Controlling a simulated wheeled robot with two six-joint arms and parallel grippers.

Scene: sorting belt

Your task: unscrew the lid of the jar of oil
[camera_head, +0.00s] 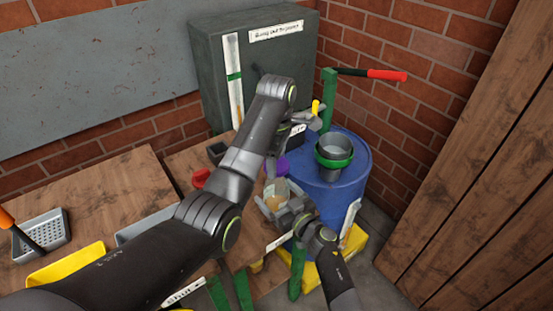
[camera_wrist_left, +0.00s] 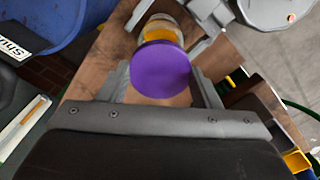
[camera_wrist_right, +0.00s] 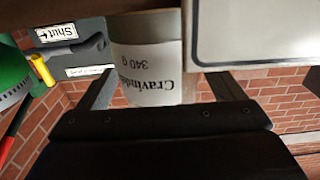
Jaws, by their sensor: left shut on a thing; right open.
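A purple lid (camera_head: 283,166) shows beside my left wrist, just above a jar with amber-brown contents (camera_head: 277,197). In the left wrist view the round purple lid (camera_wrist_left: 160,69) lies between the fingers of my left gripper (camera_wrist_left: 162,90), which is shut on it. The jar (camera_wrist_left: 160,27) is behind the lid; I cannot tell whether they still touch. My right gripper (camera_head: 277,205) is open around the jar's body. In the right wrist view a pale label reading "Cravinda" and "340 g" (camera_wrist_right: 147,65) is between its fingers. My left arm partly hides the left fingers in the head view.
A blue barrel (camera_head: 330,175) with a green-rimmed metal cup (camera_head: 334,152) stands just right. A grey cabinet (camera_head: 260,65) stands behind. A red-handled lever (camera_head: 385,75) juts out. A yellow tray (camera_head: 67,266) and a grated box (camera_head: 41,236) lie at left on the wooden bench.

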